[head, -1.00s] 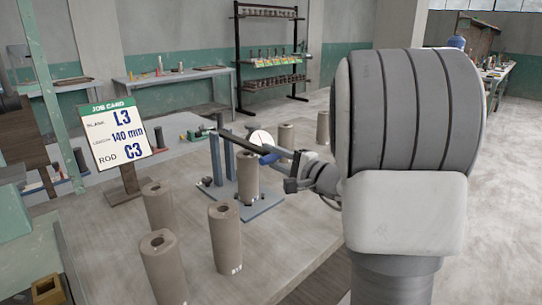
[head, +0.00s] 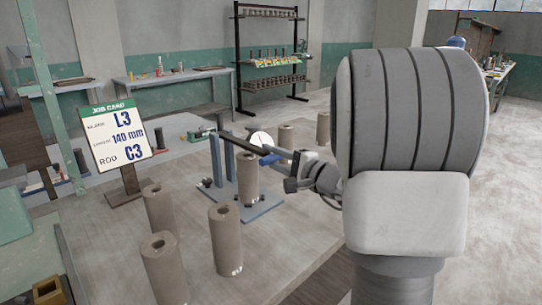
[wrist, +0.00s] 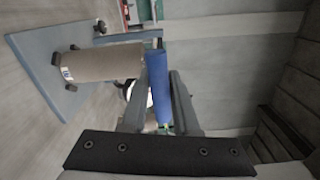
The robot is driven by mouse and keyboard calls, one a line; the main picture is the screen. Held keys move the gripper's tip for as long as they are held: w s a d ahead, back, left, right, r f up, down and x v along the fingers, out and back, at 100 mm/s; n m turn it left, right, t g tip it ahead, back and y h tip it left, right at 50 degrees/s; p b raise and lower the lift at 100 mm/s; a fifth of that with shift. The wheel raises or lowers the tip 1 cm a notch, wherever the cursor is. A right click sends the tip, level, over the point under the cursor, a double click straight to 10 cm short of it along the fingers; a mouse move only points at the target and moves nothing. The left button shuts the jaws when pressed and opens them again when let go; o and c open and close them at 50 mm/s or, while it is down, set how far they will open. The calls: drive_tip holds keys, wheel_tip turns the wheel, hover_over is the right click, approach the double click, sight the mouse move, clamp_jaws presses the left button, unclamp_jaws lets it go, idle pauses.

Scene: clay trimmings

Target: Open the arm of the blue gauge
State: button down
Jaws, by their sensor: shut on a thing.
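The blue gauge has a blue-grey base plate (head: 262,207) with two upright posts (head: 230,160) on the table. Its dark arm (head: 243,143) lies across the top of the posts, above a brown clay cylinder (head: 247,180) standing on the plate. A white round dial (head: 261,139) shows behind the arm. My gripper (head: 275,162) is at the arm's right end, shut on its blue handle (head: 266,160). In the wrist view the blue handle (wrist: 157,80) lies between my two fingers, with the cylinder (wrist: 105,65) close to its left.
Several hollow brown cylinders stand on the table, including front ones (head: 226,238) and ones behind the gauge (head: 286,137). A job card (head: 120,135) reading L3, 140 mm, C3 stands at left. The table (head: 285,240) is clear right of the front cylinders.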

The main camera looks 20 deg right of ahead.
drive_tip(key=r+g+p, duration=0.1)
drive_tip(key=r+p, duration=0.1)
drive_tip(key=p, duration=0.1)
drive_tip(key=r+p, duration=0.2)
drive_tip(key=r+g+h+p, duration=0.1)
drive_tip(key=r+p, duration=0.1)
drive_tip(key=p, duration=0.1)
drive_tip(key=shift+w+a+r+g+p, duration=0.15)
drive_tip(key=shift+w+g+p, duration=0.15)
drive_tip(key=shift+w, duration=0.05)
drive_tip(key=p, duration=0.1)
drive_tip(key=r+g+p, duration=0.1)
drive_tip(key=p, duration=0.1)
drive_tip(key=shift+w+r, duration=0.25)
drive_tip(key=shift+r, duration=0.05)
wheel_tip(320, 180, up, 4)
drive_tip(key=w+g+h+p, duration=0.1)
drive_tip(key=w+g+p, duration=0.1)
drive_tip(key=p, duration=0.6)
wheel_tip(320, 180, up, 5)
drive_tip(key=g+h+p, duration=0.1)
drive_tip(key=g+p, duration=0.2)
drive_tip(key=p, duration=0.9)
hover_over(250, 145)
drive_tip(key=w+a+r+p, duration=0.2)
drive_tip(key=w+p, duration=0.2)
drive_tip(key=w, duration=0.1)
drive_tip(key=shift+w+a+r, duration=0.3)
drive_tip(key=shift+w+r, duration=0.1)
